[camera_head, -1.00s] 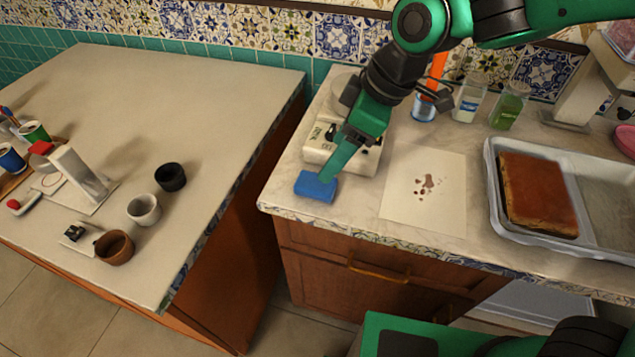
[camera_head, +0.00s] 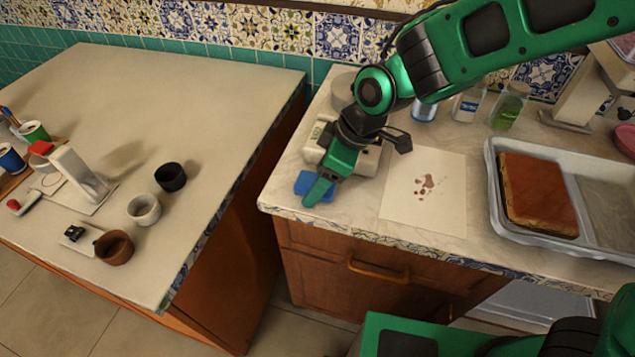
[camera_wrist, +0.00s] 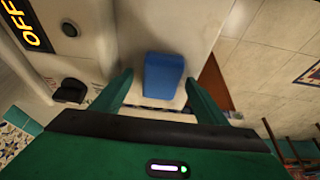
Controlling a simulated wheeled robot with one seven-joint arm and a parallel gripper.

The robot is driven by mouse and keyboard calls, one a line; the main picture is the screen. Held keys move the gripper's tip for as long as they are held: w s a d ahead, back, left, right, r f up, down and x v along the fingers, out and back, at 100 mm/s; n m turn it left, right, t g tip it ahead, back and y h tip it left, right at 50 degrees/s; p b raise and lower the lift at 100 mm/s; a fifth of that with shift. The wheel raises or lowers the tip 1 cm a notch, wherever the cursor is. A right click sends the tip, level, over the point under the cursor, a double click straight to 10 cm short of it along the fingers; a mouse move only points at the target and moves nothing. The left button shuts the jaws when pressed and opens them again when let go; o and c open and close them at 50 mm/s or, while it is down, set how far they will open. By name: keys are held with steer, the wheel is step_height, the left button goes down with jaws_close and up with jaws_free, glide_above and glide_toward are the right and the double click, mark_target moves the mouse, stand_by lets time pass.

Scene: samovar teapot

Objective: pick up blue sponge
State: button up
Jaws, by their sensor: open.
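The blue sponge (camera_head: 303,183) lies on the light countertop near its left front corner, partly hidden behind my gripper in the head view. In the wrist view the sponge (camera_wrist: 163,75) is a blue block seen between and just beyond my two fingers. My gripper (camera_head: 317,197) points down at the sponge in the head view. In the wrist view my gripper (camera_wrist: 156,88) has its fingers spread wide, one on each side of the sponge, with nothing held. I cannot tell whether a finger touches it.
A pale appliance (camera_head: 365,160) stands just behind the sponge, close to my gripper; it shows "OFF" lettering in the wrist view. A stained white sheet (camera_head: 440,205) lies to the right. A metal tray (camera_head: 497,222) sits farther right. A gap separates the counter from the left table (camera_head: 150,85).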

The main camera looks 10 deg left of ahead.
mark_target(309, 179)
steer(key=c, duration=1.2)
steer(key=shift+r, duration=0.1)
steer(key=shift+r, duration=0.2)
step_height(309, 179, up, 4)
steer(key=shift+f, duration=0.1)
steer(key=s+a+r, duration=0.6)
steer(key=s+a, duration=0.2)
steer(key=shift+a+r, duration=0.25)
steer(key=shift+r, duration=0.05)
